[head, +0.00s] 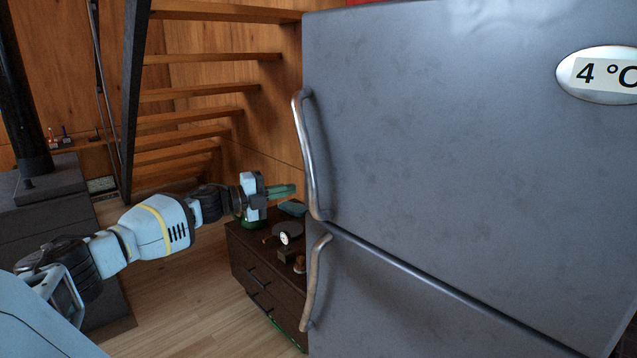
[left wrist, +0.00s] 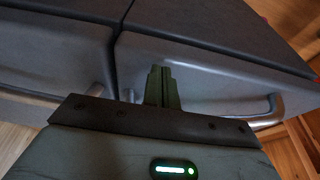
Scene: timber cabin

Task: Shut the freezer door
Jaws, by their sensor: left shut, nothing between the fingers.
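A grey fridge-freezer fills the right of the head view. Its upper door (head: 430,140) carries a 4 °C display (head: 606,75) and a curved metal handle (head: 306,150) on its left edge. The lower door (head: 385,300) has its own handle (head: 314,285). Both doors look nearly flush; I cannot tell whether either is slightly ajar. My left gripper (head: 290,190) is shut and empty, beside the upper handle at the door's left edge. In the left wrist view its fingers (left wrist: 162,88) point at the doors near their dark seam. My right gripper is out of view.
A low dark drawer cabinet (head: 255,270) with small items on top stands left of the fridge, below my left gripper. Wooden stairs (head: 195,118) rise behind. A dark stove (head: 45,200) stands at left. Wooden floor (head: 185,290) is clear between.

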